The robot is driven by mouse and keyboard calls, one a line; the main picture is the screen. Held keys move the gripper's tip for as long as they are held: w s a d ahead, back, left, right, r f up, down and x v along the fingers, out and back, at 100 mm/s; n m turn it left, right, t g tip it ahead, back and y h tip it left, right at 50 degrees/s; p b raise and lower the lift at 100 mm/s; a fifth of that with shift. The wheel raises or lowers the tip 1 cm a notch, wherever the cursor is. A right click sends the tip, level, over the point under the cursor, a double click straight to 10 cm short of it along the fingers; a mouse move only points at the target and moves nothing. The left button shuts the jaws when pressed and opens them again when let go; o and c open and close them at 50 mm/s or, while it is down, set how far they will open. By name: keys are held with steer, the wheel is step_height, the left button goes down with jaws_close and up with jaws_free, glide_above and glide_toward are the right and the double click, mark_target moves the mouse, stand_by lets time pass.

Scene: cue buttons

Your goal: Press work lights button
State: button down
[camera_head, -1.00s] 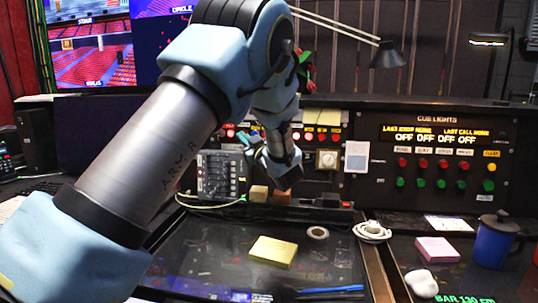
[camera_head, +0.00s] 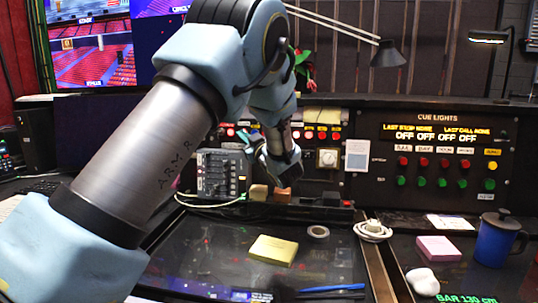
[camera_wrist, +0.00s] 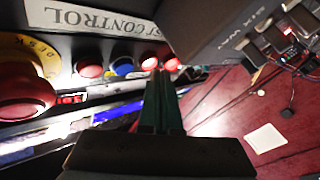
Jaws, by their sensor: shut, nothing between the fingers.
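My gripper (camera_wrist: 161,80) shows in the wrist view as two dark green fingers side by side, shut with nothing between them. Their tips point at a row of buttons and overlap the lower side of two small red buttons, one at left (camera_wrist: 149,62) and one at right (camera_wrist: 172,63). I cannot tell whether they touch. A blue button (camera_wrist: 122,65) and another red button (camera_wrist: 90,66) lie further left. No readable label names the work lights button. In the head view my gripper (camera_head: 289,180) is in front of the console, its tips partly hidden.
A large red button with a yellow collar (camera_wrist: 25,97) is at the wrist view's left. A dark box (camera_wrist: 225,30) stands close on the right.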

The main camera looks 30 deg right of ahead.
steer(key=s+a+b, duration=0.1)
steer(key=s+a, duration=0.3)
steer(key=shift+s+r, duration=0.3)
steer(key=shift+r, duration=0.15)
steer(key=shift+d, duration=0.1)
stand_by(0.5)
